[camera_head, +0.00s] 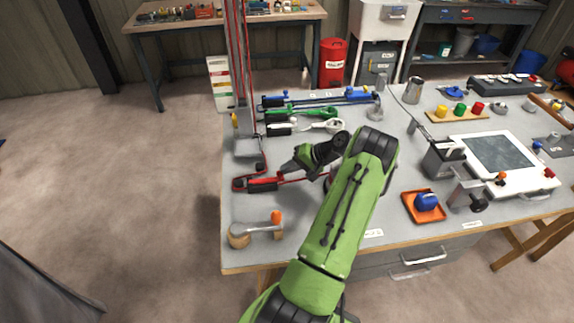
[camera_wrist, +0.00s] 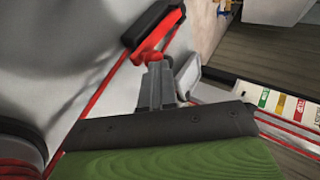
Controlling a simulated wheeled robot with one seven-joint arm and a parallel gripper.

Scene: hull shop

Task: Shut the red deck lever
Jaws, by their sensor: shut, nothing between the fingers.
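The red deck lever's fitting (camera_head: 262,185) lies near the table's left edge, with a dark body and red parts. In the wrist view its dark, red-ended body (camera_wrist: 152,22) is at the top, and a red piece (camera_wrist: 150,48) sits just beyond my fingertips. My gripper (camera_head: 286,167) is shut and empty, just above and behind the red fitting. In the wrist view the closed fingers (camera_wrist: 154,72) point at the red piece; I cannot tell whether they touch it. My wrist hides part of the fitting's right end, so the lever's angle is unclear.
Green (camera_head: 314,113), white (camera_head: 322,126) and blue (camera_head: 358,93) levers lie behind. A red rope runs past the upright post at the left edge. An orange tray (camera_head: 411,207) is right of my arm.

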